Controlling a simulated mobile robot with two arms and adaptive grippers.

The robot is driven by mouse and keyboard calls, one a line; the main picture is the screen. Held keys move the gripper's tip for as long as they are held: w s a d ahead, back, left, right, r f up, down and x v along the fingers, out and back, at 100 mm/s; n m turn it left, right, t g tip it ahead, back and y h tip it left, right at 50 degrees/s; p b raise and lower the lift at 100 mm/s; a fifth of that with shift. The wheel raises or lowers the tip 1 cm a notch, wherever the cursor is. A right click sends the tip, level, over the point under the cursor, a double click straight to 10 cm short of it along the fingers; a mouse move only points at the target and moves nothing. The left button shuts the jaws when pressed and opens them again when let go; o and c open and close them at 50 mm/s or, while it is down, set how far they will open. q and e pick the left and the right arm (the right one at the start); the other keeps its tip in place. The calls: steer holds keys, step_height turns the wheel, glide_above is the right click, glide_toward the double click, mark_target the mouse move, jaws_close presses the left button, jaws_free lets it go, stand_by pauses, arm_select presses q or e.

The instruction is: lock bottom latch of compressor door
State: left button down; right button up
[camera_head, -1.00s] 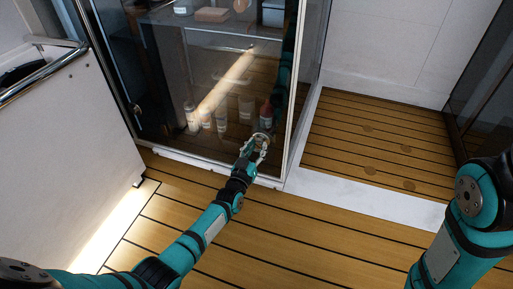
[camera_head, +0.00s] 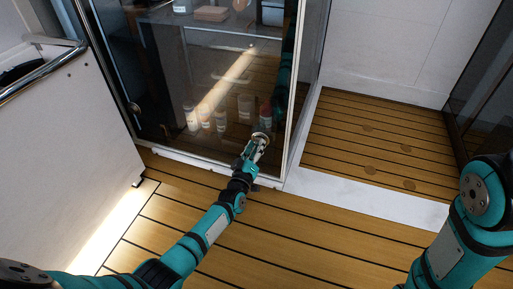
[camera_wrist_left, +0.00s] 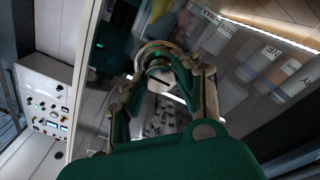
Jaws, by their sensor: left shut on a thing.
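The compressor door (camera_head: 222,96) is a dark glass panel in a pale frame, and it looks closed in the head view. My left gripper (camera_head: 261,139) is at its lower right part, near the bottom corner. In the left wrist view the fingers of my left gripper (camera_wrist_left: 163,62) close around a small round metal latch (camera_wrist_left: 159,80) with a dark slot across it. The latch is hidden by the gripper in the head view. My right arm shows at the right edge, but its gripper is out of view.
Several bottles (camera_head: 205,119) show behind the glass, low down. A white cabinet with a metal rail (camera_head: 45,72) stands at the left. A white sill (camera_head: 365,201) crosses the plank floor (camera_head: 300,232) at the right. The floor in front is clear.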

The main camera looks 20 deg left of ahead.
arm_select(q)
steer(key=shift+d, duration=0.1)
stand_by(0.3)
steer(key=c, duration=1)
jaws_free()
steer(key=shift+r, duration=0.1)
step_height(320, 180, up, 10)
steer(key=shift+f, duration=0.1)
